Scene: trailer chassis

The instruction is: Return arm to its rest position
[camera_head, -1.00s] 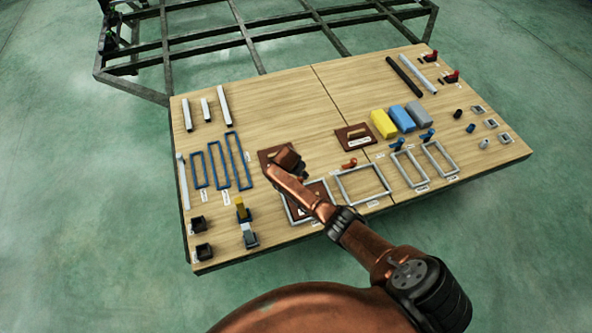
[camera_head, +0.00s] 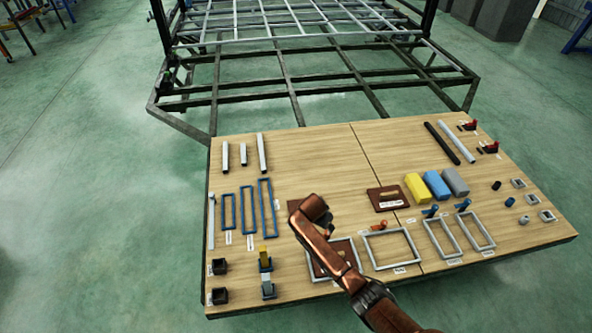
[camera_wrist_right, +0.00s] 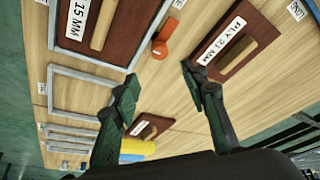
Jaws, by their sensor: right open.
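My right arm comes in from the lower right in the head view and reaches over the front middle of the wooden table (camera_head: 320,155). Its gripper is hidden behind the arm there. In the right wrist view my right gripper (camera_wrist_right: 160,88) is open with its fingers apart and nothing between them. It hangs above the table, with a brown plate labelled 15 MM (camera_wrist_right: 122,28), an orange-handled part (camera_wrist_right: 166,38) and a brown plate labelled PLY 21 MM (camera_wrist_right: 232,48) beyond the fingertips. My left arm and gripper are out of view.
Grey frames (camera_head: 391,265), blue frames (camera_head: 247,210), a yellow block (camera_head: 417,188), a blue block (camera_head: 437,184) and dark tubes lie on the table. The trailer chassis (camera_head: 285,95) stands behind it. The table's back middle is bare.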

